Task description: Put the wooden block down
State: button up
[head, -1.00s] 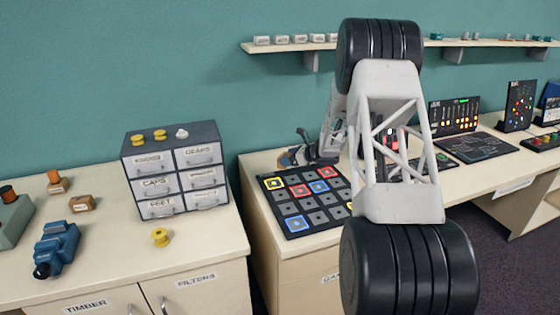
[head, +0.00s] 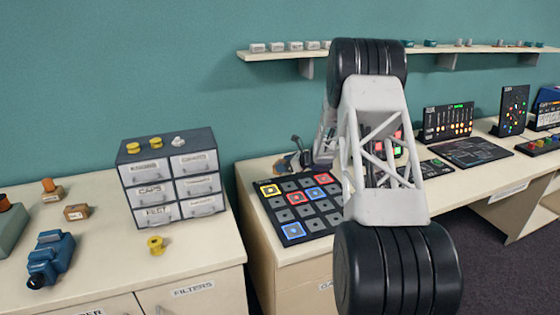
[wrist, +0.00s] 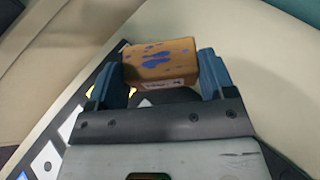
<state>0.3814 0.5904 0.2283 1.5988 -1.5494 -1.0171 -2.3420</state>
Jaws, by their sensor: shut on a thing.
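My gripper (wrist: 162,72) is shut on a wooden block (wrist: 160,50), one blue finger on each side. The block is tan-brown with blue blotches and a small pale label on its near side. In the wrist view the pale counter top (wrist: 190,22) and part of the dark button board lie behind and below it. In the head view my gripper (head: 299,153) is small, at the far-left corner of the button board (head: 303,230), and the block is hard to make out. I cannot tell how high the block is, or whether it touches the counter.
A grey drawer cabinet (head: 172,178) with yellow spools on top stands on the left counter. A yellow spool (head: 156,245), a blue device (head: 50,258) and small wooden blocks (head: 76,211) are also there. A gap separates the counters. Control panels (head: 447,122) stand farther right.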

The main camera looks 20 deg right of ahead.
jog(key=w+d, duration=0.1)
jog(key=w, duration=0.3)
jog(key=w+d+f, duration=0.1)
jog(key=w, duration=0.3)
jog(key=w+d, duration=0.1)
jog(key=w, duration=0.3)
jog(key=shift+w+f, duration=0.15)
jog(key=shift+w, duration=0.2)
jog(key=shift+f, duration=1.75)
jog(key=shift+f, duration=0.15)
jog(key=o, duration=0.9)
jog(key=shift+s+d+r, duration=0.45)
jog(key=shift+r, duration=0.05)
jog(key=v, duration=1)
jog(key=shift+s+d, duration=0.1)
jog(key=shift+s, duration=0.1)
